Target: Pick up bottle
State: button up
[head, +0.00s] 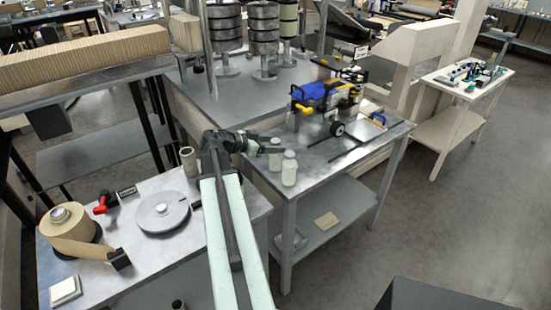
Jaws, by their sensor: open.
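Two small pale bottles stand upright on the metal table (345,160) in front of the blue machine. The nearer bottle (289,170) is whitish with a lighter cap. The other bottle (275,158) stands just behind it to the left and is partly covered. My arm reaches up from the bottom of the view. My gripper (277,146) is open and points right, at the left of the bottles and close to them. I cannot tell whether it touches the farther bottle. Nothing is clearly between its fingers.
A blue and yellow machine (318,92) with a black wheel (337,129) stands behind the bottles. On the left bench are a kraft roll (75,232), a grey disc (162,211) and a small cup (188,162). Stacked weights (264,30) stand behind.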

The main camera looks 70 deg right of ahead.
jog(key=b+x, duration=0.1)
jog(key=x, duration=0.3)
jog(key=shift+s+d+f, duration=0.15)
jog(key=shift+d+f, duration=0.05)
jog(key=shift+d, duration=0.1)
jog(key=shift+a, duration=0.1)
grip_shut()
jog(key=shift+r, duration=0.1)
